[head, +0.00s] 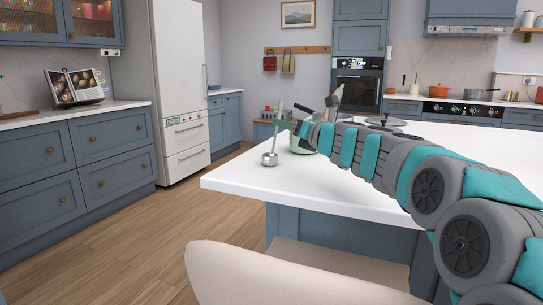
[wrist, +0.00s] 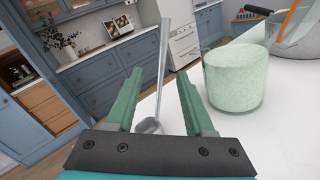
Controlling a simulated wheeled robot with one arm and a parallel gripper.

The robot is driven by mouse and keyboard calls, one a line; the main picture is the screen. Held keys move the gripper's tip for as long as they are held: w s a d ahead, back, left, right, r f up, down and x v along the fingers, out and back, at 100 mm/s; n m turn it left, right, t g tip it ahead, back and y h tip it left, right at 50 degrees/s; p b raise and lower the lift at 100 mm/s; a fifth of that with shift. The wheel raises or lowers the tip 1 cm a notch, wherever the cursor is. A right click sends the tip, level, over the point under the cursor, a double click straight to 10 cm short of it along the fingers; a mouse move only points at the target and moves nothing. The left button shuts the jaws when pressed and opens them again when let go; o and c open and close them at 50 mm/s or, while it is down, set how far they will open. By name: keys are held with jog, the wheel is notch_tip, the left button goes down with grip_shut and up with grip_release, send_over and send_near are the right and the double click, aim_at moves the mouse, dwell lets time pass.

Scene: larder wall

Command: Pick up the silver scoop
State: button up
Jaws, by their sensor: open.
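The silver scoop (head: 269,159) stands near the left corner of the white island top, its bowl down and its long handle rising slightly tilted. In the wrist view the scoop (wrist: 163,62) shows its handle between my two green fingers, with its bowl (wrist: 147,126) low between them. My gripper (head: 292,120) is open, just right of the handle in the head view. In the wrist view my gripper (wrist: 158,76) has a gap on both sides of the handle. Whether a finger touches it I cannot tell.
A pale green speckled jar (wrist: 233,78) stands close right of the right finger; the jar (head: 298,144) is partly hidden by my arm in the head view. A metal pot (wrist: 302,38) stands behind it. The island's left edge (head: 235,197) is near the scoop; open floor lies beyond.

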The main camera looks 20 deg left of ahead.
aim_at(278, 131)
jog(key=shift+f+p+x, duration=0.1)
jog(key=shift+p+x, duration=0.05)
jog(key=shift+x, duration=1.1)
jog(key=shift+f+p+x, duration=0.15)
jog(key=shift+x, duration=1.15)
grip_shut()
